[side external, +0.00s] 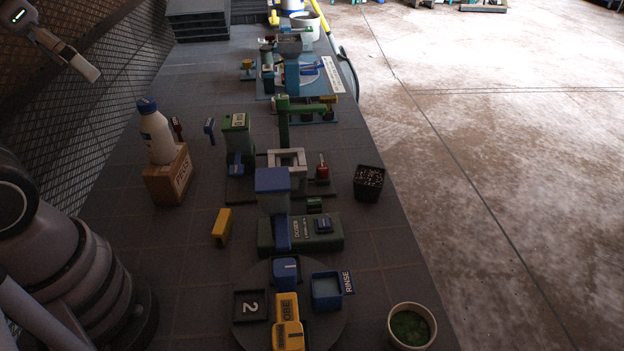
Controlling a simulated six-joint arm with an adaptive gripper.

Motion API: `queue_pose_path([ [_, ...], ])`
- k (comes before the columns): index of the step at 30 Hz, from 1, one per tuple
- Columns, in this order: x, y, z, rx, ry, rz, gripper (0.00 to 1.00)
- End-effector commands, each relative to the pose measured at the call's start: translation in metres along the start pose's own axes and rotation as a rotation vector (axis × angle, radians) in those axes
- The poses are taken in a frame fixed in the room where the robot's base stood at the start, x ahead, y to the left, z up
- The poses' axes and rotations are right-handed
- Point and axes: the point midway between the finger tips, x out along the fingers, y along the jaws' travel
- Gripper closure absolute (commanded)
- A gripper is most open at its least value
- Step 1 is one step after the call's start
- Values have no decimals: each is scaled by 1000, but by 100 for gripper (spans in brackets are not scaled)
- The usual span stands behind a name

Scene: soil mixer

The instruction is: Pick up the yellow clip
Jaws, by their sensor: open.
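A yellow clip (221,227), a small folded-looking piece, stands on the dark bench left of the green dosing block. Nothing touches it. My gripper (84,66) is at the top left corner, partly cut off by the frame edge. It is open, with no object visible in it, and it is high and well away from the clip.
A bottle (158,135) stands on a wooden block (168,178) left of the clip. The green dosing block (318,238) is to its right. A round turntable (250,275) with cups and a yellow probe piece (287,322) is in front. A soil pot (369,183) stands right.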

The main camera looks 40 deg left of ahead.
Motion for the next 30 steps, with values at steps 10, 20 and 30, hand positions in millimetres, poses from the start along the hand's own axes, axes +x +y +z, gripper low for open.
queue_pose_path([
  [10,76,-10,-8,-426,-386,131,0],
  [20,176,-50,4,-1126,-707,362,0],
  [30,275,-97,59,-1898,-844,588,0],
])
